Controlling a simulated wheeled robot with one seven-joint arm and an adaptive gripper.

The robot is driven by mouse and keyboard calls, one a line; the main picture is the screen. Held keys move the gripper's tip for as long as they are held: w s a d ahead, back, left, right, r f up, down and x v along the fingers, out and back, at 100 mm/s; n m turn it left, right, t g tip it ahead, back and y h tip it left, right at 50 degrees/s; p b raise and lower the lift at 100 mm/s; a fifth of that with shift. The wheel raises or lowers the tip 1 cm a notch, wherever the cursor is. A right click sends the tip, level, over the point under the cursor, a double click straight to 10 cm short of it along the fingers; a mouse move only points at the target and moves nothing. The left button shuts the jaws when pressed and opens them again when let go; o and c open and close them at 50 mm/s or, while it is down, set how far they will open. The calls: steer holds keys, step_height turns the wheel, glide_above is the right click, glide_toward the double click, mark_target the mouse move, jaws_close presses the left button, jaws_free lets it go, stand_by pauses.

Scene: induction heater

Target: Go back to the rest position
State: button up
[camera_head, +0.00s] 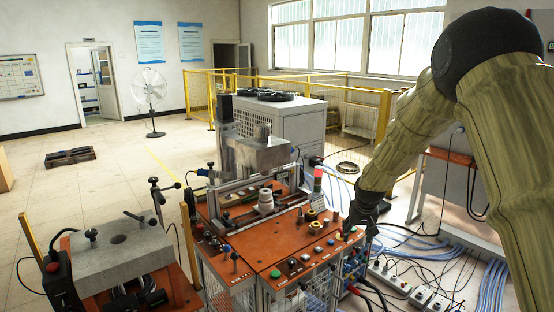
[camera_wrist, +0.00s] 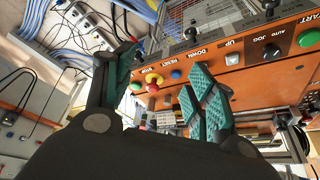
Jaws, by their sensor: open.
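My gripper (camera_head: 358,218) hangs beside the right end of the induction heater's orange control panel (camera_head: 270,258) in the head view. In the wrist view my gripper (camera_wrist: 162,66) is open, with teal ridged pads spread apart and nothing between them. Beyond the fingers the panel (camera_wrist: 255,78) shows buttons and knobs, with labels such as RESET, DOWN, UP and AUTO JOG. A red-and-yellow stop button (camera_wrist: 152,88) and a blue button (camera_wrist: 176,75) appear between the fingers. I cannot tell whether a fingertip touches the panel.
A signal lamp (camera_head: 317,181) and a grey press assembly (camera_head: 255,150) rise from the machine. A second grey-topped station (camera_head: 120,250) stands at left. Power strips (camera_head: 390,277) and blue cables (camera_head: 492,285) lie on the floor at right. Open floor (camera_head: 90,195) lies at far left.

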steer(key=s+a+f+g, duration=0.2)
steer(key=s+f, duration=2)
steer(key=f, duration=0.5)
steer(key=s+f, duration=0.3)
steer(key=s, duration=0.9)
steer(key=s+a+f+g+b, duration=0.1)
steer(key=s+f, duration=0.3)
steer(key=s, duration=0.8)
steer(key=s+a+f+n+g+b, duration=0.1)
steer(key=s+f, duration=0.2)
steer(key=s, duration=0.9)
steer(key=shift+s+f+y, duration=0.2)
steer(key=shift+s+y, duration=0.1)
steer(key=shift+s, duration=0.1)
steer(key=shift+s+d, duration=0.1)
steer(key=shift+d, duration=0.15)
